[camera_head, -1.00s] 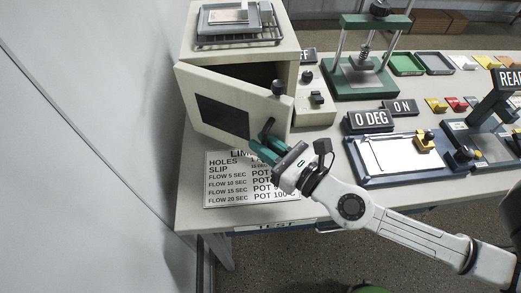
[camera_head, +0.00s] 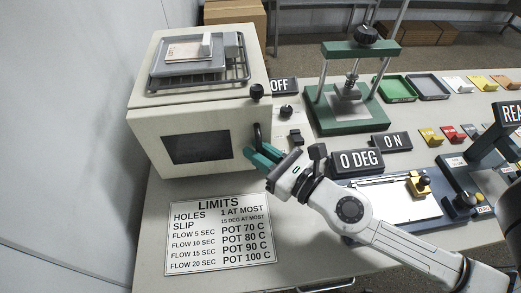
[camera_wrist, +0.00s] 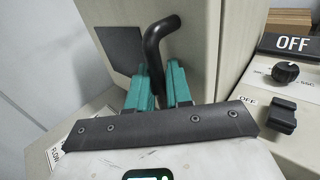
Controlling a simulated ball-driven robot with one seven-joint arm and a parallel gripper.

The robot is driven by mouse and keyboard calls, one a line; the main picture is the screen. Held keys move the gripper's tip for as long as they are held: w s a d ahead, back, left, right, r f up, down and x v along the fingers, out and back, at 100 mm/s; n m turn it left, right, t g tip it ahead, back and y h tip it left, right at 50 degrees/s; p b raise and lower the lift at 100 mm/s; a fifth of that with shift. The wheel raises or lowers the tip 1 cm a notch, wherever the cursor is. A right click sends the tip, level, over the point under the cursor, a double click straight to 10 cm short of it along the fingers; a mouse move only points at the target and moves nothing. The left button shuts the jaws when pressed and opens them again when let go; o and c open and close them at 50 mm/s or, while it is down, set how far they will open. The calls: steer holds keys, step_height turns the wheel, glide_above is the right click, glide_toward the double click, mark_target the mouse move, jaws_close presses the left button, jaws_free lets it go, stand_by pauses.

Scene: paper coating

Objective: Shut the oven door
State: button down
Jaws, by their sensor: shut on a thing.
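The cream oven (camera_head: 165,100) stands at the left end of the bench. Its door (camera_head: 145,150), with a dark window (camera_head: 197,148), lies against the front of the body in the head view; I cannot tell whether a thin gap is left. A black bent handle (camera_head: 258,135) sits at the door's right side. My gripper (camera_head: 262,156) has teal fingers and is at this handle. In the wrist view the handle (camera_wrist: 155,50) runs down between the two fingers (camera_wrist: 160,88), which are shut on it.
A tray on a rack (camera_head: 200,75) rests on the oven top. A limits sign (camera_head: 221,235) lies in front of the oven. Right of it are switches (camera_head: 296,135), a green press (camera_head: 350,120) and a blue plate holder (camera_head: 390,225). A wall is close on the left.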

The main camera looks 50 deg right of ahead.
steer(key=shift+d+r, duration=0.1)
steer(key=shift+d, duration=0.2)
steer(key=c, duration=1.2)
jaws_free()
steer(key=shift+c, duration=0.2)
steer(key=shift+s+f+b, duration=0.2)
steer(key=shift+s+b, duration=0.1)
steer(key=shift+b, duration=0.15)
steer(key=s+a+b, duration=0.1)
steer(key=s+b, duration=0.7)
steer(key=s, duration=0.2)
steer(key=shift+r, duration=0.1)
